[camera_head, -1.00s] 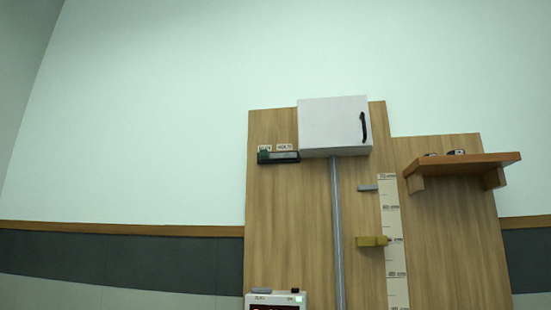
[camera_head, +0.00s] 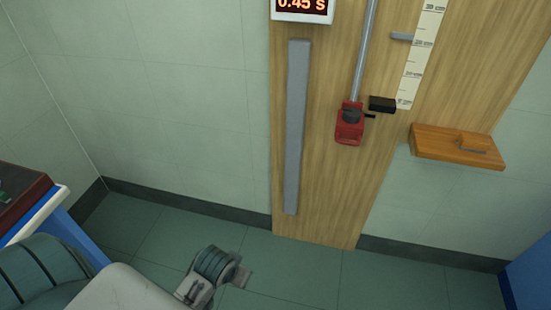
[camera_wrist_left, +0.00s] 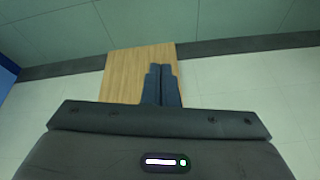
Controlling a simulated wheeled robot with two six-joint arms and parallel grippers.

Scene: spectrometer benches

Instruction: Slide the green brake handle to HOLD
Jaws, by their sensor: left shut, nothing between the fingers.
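The green brake handle is not in view now; neither is the upper part of the wooden board with its labels. The lower wooden board (camera_head: 325,190) shows in the head view, and part of it shows in the left wrist view (camera_wrist_left: 125,75). My left arm comes in at the bottom left of the head view, low in front of the wall and away from the board in that picture. My left gripper (camera_wrist_left: 161,70) shows in the wrist view with its dark fingers together and empty. My right gripper is not in view.
The board carries a display (camera_head: 302,6) reading 0.45 s, a grey strip (camera_head: 297,125), a rod (camera_head: 364,50) ending at a red block (camera_head: 350,128), a black block (camera_head: 382,104), a scale (camera_head: 420,55) and a wooden ledge (camera_head: 455,146). A blue-legged table (camera_head: 40,212) stands left.

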